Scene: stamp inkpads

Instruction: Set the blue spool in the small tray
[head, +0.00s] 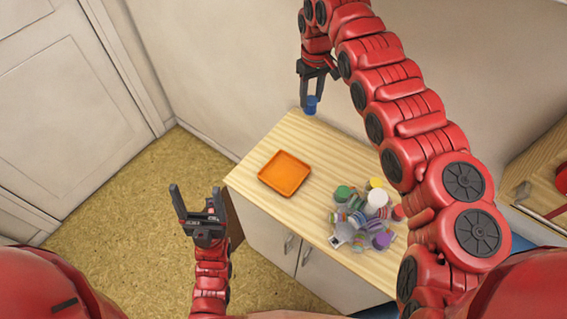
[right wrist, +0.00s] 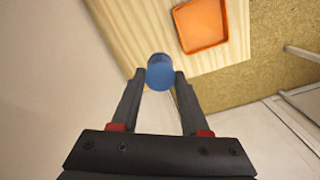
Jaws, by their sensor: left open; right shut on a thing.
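The blue spool (head: 311,105) is held between the fingertips of my right gripper (head: 314,82), near the far corner of the wooden counter top. In the right wrist view the spool (right wrist: 160,73) sits between both fingers, against their tips. The small orange tray (head: 284,173) lies flat and empty on the counter, nearer than the spool in the head view. My left gripper (head: 197,200) is open and empty, left of the counter.
A cluster of several coloured spools (head: 363,215) stands on the counter to the right of the tray, around a grey holder. The counter (head: 320,150) is bare around the tray. A wall runs behind it. My right arm passes over the counter's right side.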

